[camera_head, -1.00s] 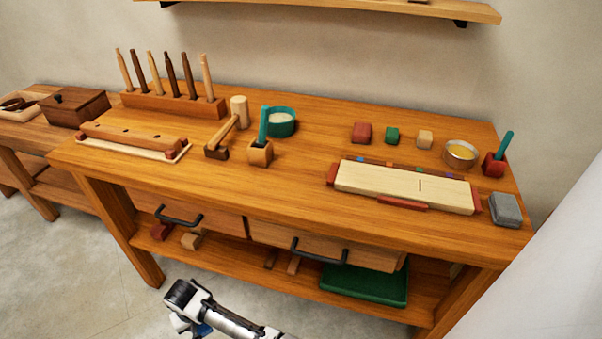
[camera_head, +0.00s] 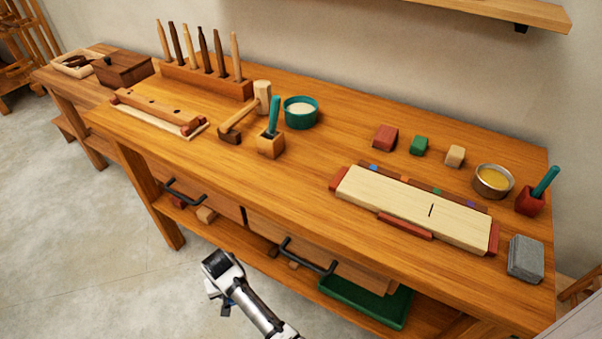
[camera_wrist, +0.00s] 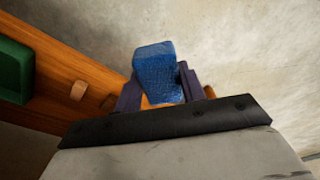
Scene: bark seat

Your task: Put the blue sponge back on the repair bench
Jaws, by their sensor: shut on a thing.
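My gripper (camera_wrist: 159,93) is shut on the blue sponge (camera_wrist: 157,68), which stands out between the two dark fingers in the wrist view. In the head view my gripper (camera_head: 214,289) is low in front of the repair bench (camera_head: 330,222), below the level of its top. Only a small bit of blue shows there beside the gripper, so I cannot make out the sponge's shape in that view. The sponge is apart from the bench.
The bench top holds a wooden board (camera_head: 400,207), a grey block (camera_head: 525,259), a teal bowl (camera_head: 300,120), a mallet (camera_head: 262,97) and a tool rack (camera_head: 205,82). Free wood lies between the teal bowl and the board. Drawer handles (camera_head: 306,256) stick out in front. A green tray (camera_head: 365,300) is on the lower shelf.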

